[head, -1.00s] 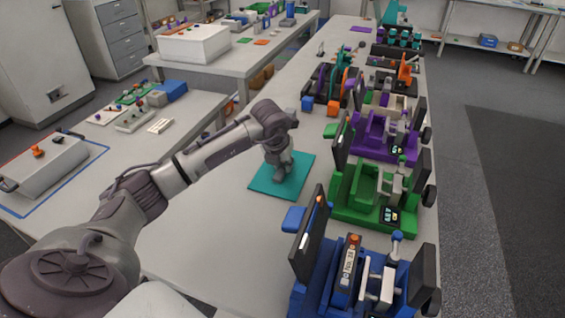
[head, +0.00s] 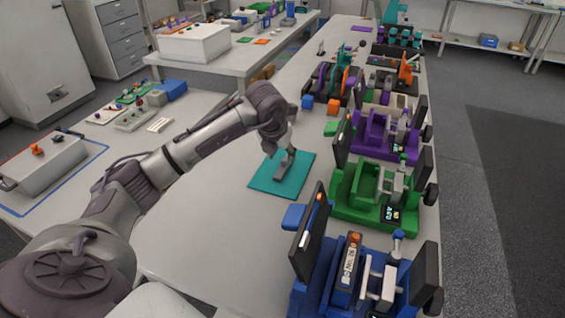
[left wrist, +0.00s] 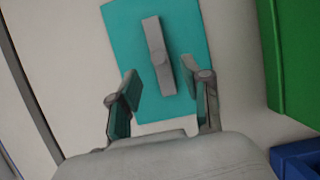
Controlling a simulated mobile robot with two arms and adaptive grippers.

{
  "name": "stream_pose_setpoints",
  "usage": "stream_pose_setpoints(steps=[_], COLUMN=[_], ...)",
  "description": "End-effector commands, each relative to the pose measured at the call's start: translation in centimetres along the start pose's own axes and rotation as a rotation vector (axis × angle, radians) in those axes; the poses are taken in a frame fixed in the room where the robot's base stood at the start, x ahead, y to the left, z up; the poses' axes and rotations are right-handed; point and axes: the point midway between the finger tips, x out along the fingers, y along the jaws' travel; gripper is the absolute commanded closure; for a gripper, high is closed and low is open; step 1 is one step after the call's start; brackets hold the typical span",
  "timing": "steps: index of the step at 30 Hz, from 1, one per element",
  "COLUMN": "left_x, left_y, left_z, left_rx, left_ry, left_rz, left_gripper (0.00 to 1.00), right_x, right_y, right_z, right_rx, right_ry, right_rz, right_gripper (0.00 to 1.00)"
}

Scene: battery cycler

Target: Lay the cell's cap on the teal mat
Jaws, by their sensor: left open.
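The teal mat (head: 262,180) lies flat on the long bench, and it also shows in the left wrist view (left wrist: 190,25). A grey bar-shaped piece, seemingly the cap (left wrist: 158,55), lies on the mat; in the head view the cap (head: 283,172) shows just below my gripper. My right gripper is in neither view.
A blue cycler (head: 318,285) holds an upright labelled cell (head: 348,268) with an orange top. A green cycler (head: 350,208) stands right of the mat, with a purple one (head: 375,145) behind. The bench left of and before the mat is clear.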

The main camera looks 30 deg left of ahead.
Motion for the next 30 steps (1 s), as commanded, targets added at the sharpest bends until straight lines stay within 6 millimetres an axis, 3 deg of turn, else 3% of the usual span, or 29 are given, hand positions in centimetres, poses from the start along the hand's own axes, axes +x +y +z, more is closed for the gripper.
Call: stream_pose_setpoints(steps=[6,12,30], left_x=[-4.5,-6.9,-7.4], left_y=[0.1,0.0,0.0], left_z=[0.1,0.0,0.0], left_rx=[0.0,0.0,0.0], left_ry=[-0.005,-0.001,0.001], left_rz=[0.0,-0.001,0.0], left_gripper=[0.52,0.52,0.52], right_x=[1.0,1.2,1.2], right_y=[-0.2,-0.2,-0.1], right_z=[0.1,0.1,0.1], right_rx=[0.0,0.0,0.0], right_ry=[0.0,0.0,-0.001], right_rz=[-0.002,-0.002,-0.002], right_gripper=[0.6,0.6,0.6])
